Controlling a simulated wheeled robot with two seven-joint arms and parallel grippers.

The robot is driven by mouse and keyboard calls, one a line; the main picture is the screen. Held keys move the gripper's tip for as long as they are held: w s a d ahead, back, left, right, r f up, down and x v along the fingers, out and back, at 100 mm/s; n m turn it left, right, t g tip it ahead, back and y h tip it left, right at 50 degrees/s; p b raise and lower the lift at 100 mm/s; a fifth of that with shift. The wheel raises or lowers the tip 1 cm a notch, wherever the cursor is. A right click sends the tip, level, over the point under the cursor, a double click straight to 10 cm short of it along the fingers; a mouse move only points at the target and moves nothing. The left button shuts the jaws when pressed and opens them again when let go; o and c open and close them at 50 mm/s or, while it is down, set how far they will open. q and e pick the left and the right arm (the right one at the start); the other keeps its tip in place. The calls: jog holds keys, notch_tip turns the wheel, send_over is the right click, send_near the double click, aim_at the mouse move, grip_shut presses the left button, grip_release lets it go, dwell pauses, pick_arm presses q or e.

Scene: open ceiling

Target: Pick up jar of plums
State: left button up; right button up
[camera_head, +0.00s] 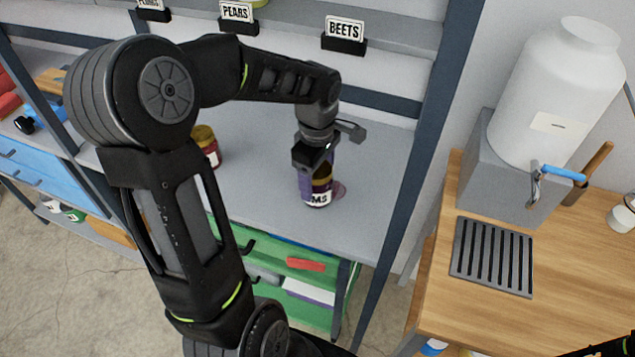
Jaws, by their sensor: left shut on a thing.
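The jar of plums (318,199) is in the head view, on or just above the grey shelf. It has a gold band and a white label, of which only the letters "MS" show. My left gripper (317,172) comes down from above and is shut on the jar. The gripper's dark body hides part of the jar's upper portion. I cannot tell whether the jar's base touches the shelf. My right gripper does not show.
A red jar with a gold lid (206,143) stands on the shelf to the left, partly behind my arm. A "BEETS" sign (344,32) hangs above. A dark upright post (416,150) bounds the shelf at right. A wooden counter (465,318) holds a white dispenser (560,90).

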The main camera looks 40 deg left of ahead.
pick_arm(q)
grip_shut()
dwell(0.3)
jog(key=shift+w+r, duration=0.1)
jog(key=shift+r, duration=0.4)
notch_tip(320, 180, up, 9)
jog(key=shift+r+b, duration=0.1)
jog(key=shift+b, duration=0.6)
